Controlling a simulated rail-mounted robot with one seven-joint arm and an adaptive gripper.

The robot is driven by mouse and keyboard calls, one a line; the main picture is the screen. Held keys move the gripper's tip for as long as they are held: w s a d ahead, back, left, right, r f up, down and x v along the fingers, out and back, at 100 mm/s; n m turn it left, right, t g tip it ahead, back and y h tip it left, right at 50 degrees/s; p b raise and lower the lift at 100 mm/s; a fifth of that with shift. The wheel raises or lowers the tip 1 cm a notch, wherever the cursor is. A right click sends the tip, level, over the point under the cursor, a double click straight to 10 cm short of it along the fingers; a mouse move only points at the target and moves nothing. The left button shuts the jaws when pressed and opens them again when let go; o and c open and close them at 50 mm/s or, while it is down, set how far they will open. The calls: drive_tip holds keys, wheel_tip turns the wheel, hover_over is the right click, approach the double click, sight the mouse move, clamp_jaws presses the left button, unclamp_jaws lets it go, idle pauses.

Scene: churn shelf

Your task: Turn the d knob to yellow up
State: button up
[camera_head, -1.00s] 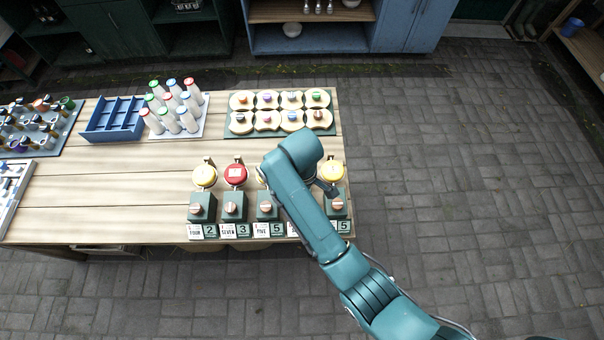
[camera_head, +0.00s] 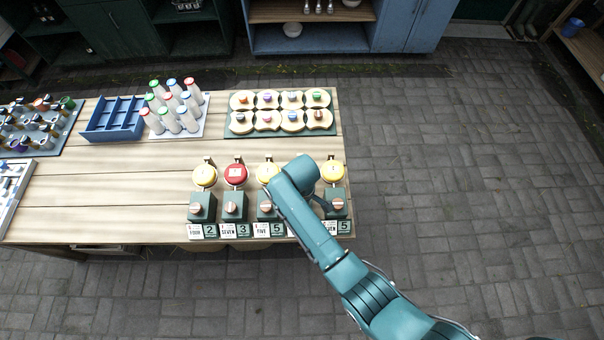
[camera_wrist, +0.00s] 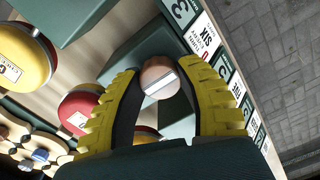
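Between my fingers in the wrist view is a round wooden knob (camera_wrist: 159,78) with a pale stripe, on a dark green box (camera_wrist: 135,52) beside a card that seems to read SIX. My gripper (camera_wrist: 160,70) has its yellow-ribbed fingers either side of the knob, with slight gaps; contact is unclear. A red disc (camera_wrist: 82,108) with a yellow edge shows left of the box, partly behind a finger. In the head view my arm hides this fourth station and my gripper.
Neighbouring stations have yellow (camera_head: 204,175), red (camera_head: 236,174), yellow (camera_head: 265,172) and yellow (camera_head: 333,171) discs. Behind them are a board of wooden pieces (camera_head: 280,131), white bottles (camera_head: 173,105) and a blue tray (camera_head: 113,118). The mid-left tabletop is bare.

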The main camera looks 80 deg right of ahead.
clamp_jaws()
drive_tip(key=shift+m, duration=0.3)
drive_tip(key=m+p, duration=0.2)
drive_tip(key=shift+r+m, duration=0.1)
drive_tip(key=shift+m, duration=0.2)
drive_tip(key=m+p, duration=0.2)
drive_tip(key=m, duration=0.1)
drive_tip(key=shift+m, duration=0.3)
drive_tip(key=m+p, duration=0.1)
drive_tip(key=m, duration=0.4)
drive_tip(key=shift+p, duration=0.35)
drive_tip(key=m+p, duration=0.1)
drive_tip(key=m, duration=0.5)
drive_tip(key=shift+f, duration=0.2)
